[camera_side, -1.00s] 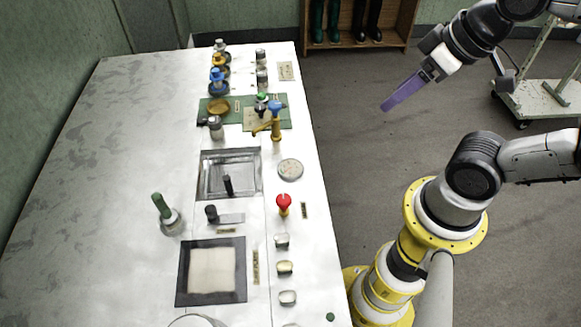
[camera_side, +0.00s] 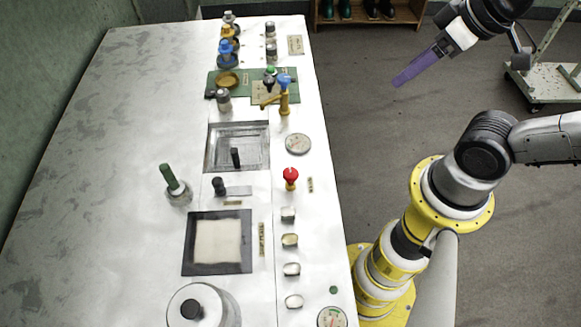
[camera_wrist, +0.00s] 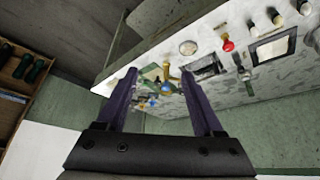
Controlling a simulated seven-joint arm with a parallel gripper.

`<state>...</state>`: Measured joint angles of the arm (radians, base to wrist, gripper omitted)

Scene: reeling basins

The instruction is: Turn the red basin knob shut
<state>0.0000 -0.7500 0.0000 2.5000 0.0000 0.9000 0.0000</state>
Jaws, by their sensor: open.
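The red knob (camera_side: 291,175) stands upright on a yellow stem near the right edge of the white panel top. It also shows in the wrist view (camera_wrist: 228,45), right of the fingers and beyond their tips. My gripper (camera_side: 396,84) is in the air off the panel's right side, above and to the right of the knob in the side view, clear of it. In the wrist view, its two purple fingers (camera_wrist: 159,73) are spread apart with nothing held between them. How far the red knob is turned cannot be read.
A yellow tap with a blue top (camera_side: 284,98) stands farther back. A round gauge (camera_side: 298,144) lies between it and the knob. Several pale knobs (camera_side: 290,240) line the near edge. A green-handled lever (camera_side: 169,177) stands left.

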